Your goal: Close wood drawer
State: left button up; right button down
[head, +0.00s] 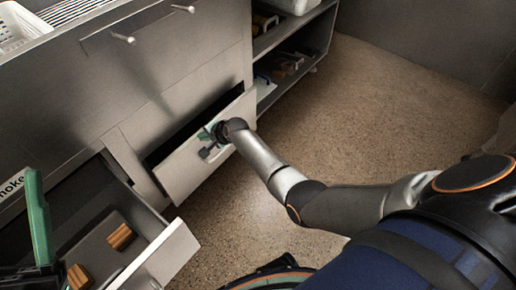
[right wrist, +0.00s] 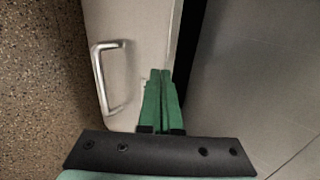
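A grey drawer (head: 190,168) in the middle of the cabinet stands partly open, with a dark gap behind its front. My right gripper (head: 208,133) is at that front, beside its handle; in the right wrist view the green fingers (right wrist: 159,92) are together, with nothing visible between them. The tips overlap the drawer front beside its bar handle (right wrist: 103,78); contact cannot be told. A second drawer (head: 165,258) at lower left is further open and holds wooden blocks (head: 120,236). My left gripper (head: 34,178) is over it, partly cut off. No label identifies the wood drawer.
Open shelves (head: 292,65) with small items stand right of the drawers. A white basket (head: 18,28) is on the counter at upper left. The speckled floor (head: 380,125) is clear to the right of the cabinet.

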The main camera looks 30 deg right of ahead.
jog(key=shift+w+a+f+b, duration=0.1)
jog(key=shift+w+a+b, duration=0.1)
jog(key=shift+w, duration=0.35)
jog(key=shift+w+a+b, duration=0.2)
jog(key=shift+w, duration=0.35)
